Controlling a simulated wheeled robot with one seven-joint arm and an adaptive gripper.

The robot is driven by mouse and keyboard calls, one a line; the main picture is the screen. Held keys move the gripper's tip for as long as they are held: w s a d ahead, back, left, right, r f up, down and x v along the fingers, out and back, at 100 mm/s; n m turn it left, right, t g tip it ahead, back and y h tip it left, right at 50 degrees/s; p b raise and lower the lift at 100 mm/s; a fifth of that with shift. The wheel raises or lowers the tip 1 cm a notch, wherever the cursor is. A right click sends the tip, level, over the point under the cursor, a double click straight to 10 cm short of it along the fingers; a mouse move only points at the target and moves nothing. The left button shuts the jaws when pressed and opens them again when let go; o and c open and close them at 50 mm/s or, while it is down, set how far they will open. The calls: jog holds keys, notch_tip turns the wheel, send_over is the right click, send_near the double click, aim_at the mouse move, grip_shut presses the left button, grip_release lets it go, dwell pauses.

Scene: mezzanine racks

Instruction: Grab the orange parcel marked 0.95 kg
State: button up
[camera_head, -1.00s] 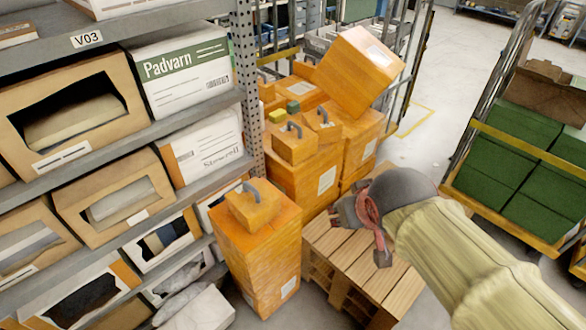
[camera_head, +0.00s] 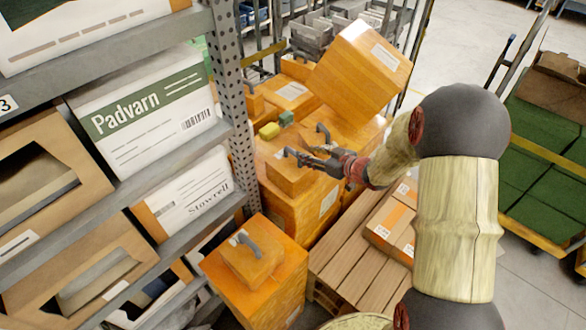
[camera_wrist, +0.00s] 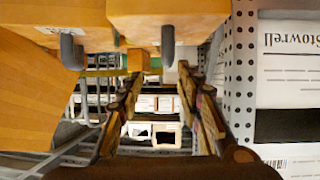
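Several orange parcels with dark grey handles stand by the rack; no 0.95 kg marking is readable. A small orange parcel (camera_head: 288,178) sits on a tall orange stack (camera_head: 318,208), and another small parcel (camera_head: 250,262) tops the nearer stack (camera_head: 283,287). My gripper (camera_head: 303,158) is by the first small parcel's top, overlapping its handle in the head view. In the wrist view, which looks upside down, my gripper (camera_wrist: 160,85) is open, its fingers apart. A grey handle (camera_wrist: 168,45) under an orange parcel (camera_wrist: 165,18) appears in line with the gap; contact cannot be told.
The grey rack post (camera_head: 232,110) and shelves with white boxes (camera_head: 150,110) are close on the left. A large tilted orange box (camera_head: 362,68) rises behind. A wooden pallet (camera_head: 345,262) bears orange-and-white cartons (camera_head: 395,225). A cart with green crates (camera_head: 535,140) stands right.

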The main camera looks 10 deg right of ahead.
aim_at(293, 150)
jog(key=shift+a+f+y, duration=0.4)
jog(key=shift+a+f, duration=0.1)
jog(key=shift+f, duration=0.05)
jog(key=b+x, duration=0.2)
jog(key=x, duration=0.5)
jog(key=shift+a+b, duration=0.15)
jog(key=shift+b, duration=0.25)
jog(key=shift+w+r, duration=0.1)
jog(key=shift+c, duration=0.3)
jog(key=shift+c, duration=0.5)
jog(key=c, duration=0.8)
jog(key=shift+w+r, duration=0.1)
jog(key=shift+r, duration=0.1)
